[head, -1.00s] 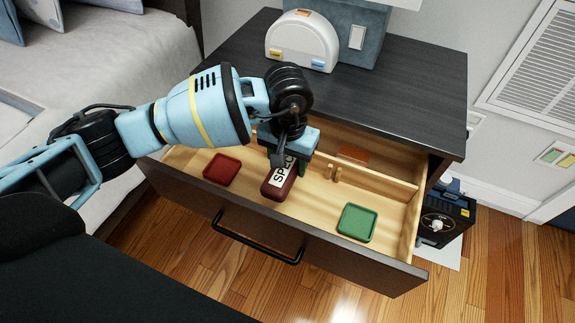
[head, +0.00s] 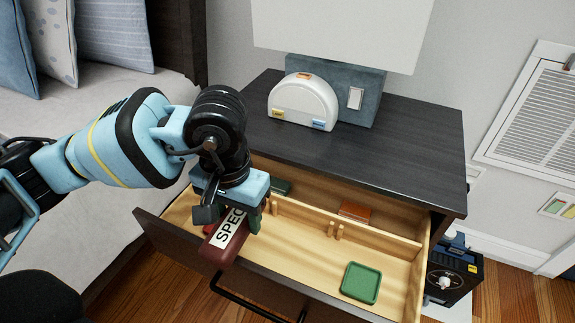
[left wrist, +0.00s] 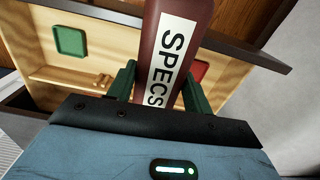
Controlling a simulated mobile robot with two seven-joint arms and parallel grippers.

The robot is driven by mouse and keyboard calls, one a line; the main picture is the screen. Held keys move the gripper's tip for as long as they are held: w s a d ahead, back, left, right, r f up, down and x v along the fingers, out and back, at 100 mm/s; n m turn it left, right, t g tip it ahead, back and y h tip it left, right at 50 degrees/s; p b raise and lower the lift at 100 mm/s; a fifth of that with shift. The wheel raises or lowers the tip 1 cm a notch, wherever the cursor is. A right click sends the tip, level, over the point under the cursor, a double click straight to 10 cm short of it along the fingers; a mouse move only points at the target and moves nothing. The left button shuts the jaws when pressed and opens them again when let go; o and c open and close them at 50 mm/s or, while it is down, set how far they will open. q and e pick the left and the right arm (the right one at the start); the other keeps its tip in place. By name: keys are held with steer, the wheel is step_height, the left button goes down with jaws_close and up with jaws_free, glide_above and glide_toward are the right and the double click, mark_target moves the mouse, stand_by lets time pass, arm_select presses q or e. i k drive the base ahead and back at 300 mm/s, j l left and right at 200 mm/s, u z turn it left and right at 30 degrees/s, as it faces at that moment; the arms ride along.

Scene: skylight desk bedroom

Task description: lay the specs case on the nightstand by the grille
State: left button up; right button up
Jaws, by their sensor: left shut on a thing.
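The specs case (head: 224,240) is dark red with a white label reading SPECS. My left gripper (head: 238,212) is shut on it and holds it above the front of the open drawer. In the left wrist view the case (left wrist: 178,40) stands out between the two green fingers (left wrist: 158,88). The nightstand (head: 400,135) has a dark top, and its drawer is pulled out. The grille (head: 540,110) is a white louvred vent on the wall to the right of the nightstand. My right gripper is not in view.
The drawer (head: 300,262) holds a green tray (head: 361,283), an orange-brown item (head: 354,212) and a red tray (left wrist: 200,71) partly hidden behind the case. A white rounded device (head: 303,102) and a lamp (head: 362,95) stand at the back of the nightstand top. Its right part is clear.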

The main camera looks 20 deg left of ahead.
mark_target(401, 161)
steer(key=i+l, duration=0.8)
steer(key=l, duration=0.2)
